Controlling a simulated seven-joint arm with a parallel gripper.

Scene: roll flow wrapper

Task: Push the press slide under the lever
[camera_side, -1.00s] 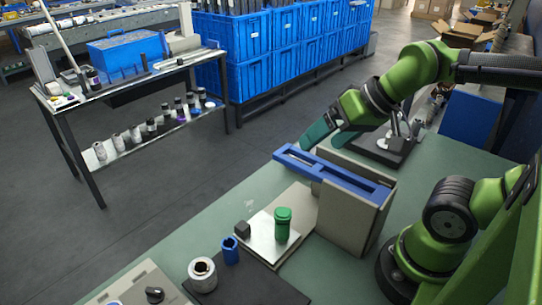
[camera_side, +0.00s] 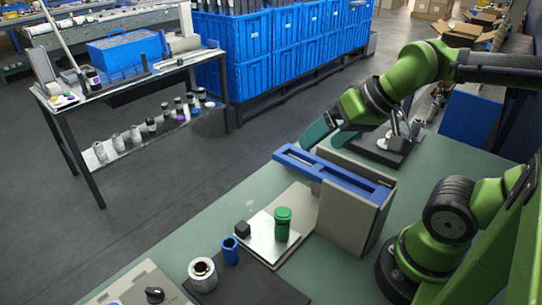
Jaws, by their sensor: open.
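My gripper (camera_side: 325,137), with teal fingers, is open and empty. It hangs above the back of the green bench, behind the blue-topped grey housing. A small press with a dark base (camera_side: 381,151) and a pale metal upright (camera_side: 392,128) stands just right of my gripper, partly hidden by my arm. I cannot make out its slide or its lever clearly, nor whether my fingers touch any part of it.
The grey housing (camera_side: 350,216) with a blue slotted top (camera_side: 331,173) stands in front of the gripper. A green-capped cylinder (camera_side: 282,224) stands on a pale plate (camera_side: 262,243). A blue cup (camera_side: 230,250) and a white roll (camera_side: 202,274) are at the front.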

